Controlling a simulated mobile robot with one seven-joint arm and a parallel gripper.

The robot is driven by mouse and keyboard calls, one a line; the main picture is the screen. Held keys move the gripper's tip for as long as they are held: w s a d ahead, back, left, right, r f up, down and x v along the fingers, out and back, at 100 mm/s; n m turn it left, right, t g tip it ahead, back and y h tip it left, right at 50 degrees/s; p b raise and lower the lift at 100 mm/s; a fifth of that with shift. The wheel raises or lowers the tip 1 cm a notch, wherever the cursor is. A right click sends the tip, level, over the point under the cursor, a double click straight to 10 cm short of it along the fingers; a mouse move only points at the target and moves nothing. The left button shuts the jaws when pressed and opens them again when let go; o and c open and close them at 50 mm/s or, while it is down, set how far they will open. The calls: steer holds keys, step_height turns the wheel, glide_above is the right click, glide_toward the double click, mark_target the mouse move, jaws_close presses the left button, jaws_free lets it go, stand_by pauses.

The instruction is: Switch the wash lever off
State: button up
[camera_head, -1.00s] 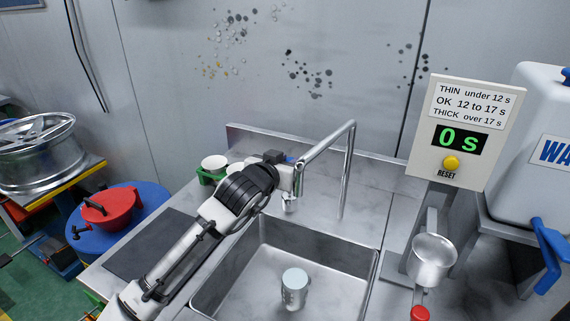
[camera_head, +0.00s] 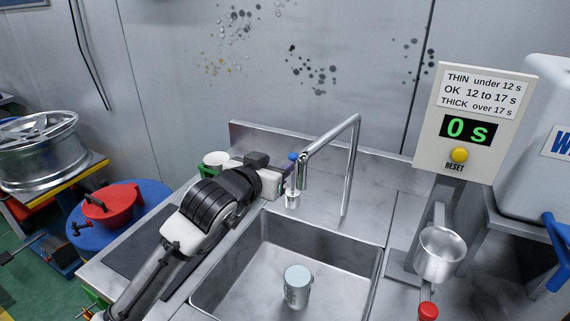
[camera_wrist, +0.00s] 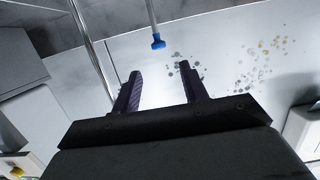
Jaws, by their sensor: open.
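A lever with a blue tip (camera_head: 292,156) stands by the spout of the tall metal faucet (camera_head: 352,165) over the sink; I take it for the wash lever. In the wrist view the blue tip (camera_wrist: 158,42) shows beyond my fingertips, roughly in line with the gap between them, and not between the fingers. My gripper (camera_wrist: 160,70) is open and empty. In the head view its end is at the lever's left, with the fingers hard to make out. I cannot tell the lever's on or off position. No water stream is visible.
A metal cup (camera_head: 297,287) stands in the sink (camera_head: 236,258). A timer panel (camera_head: 470,115) reads 0 s, with a small metal funnel (camera_head: 440,254) below it. A white tank (camera_head: 535,140) with a blue handle stands at right. A red pot (camera_head: 112,204) is at left.

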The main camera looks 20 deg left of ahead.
steer(key=b+v, duration=0.1)
steer(key=v, duration=0.4)
steer(key=shift+s+r, duration=0.15)
steer(key=shift+s, duration=0.15)
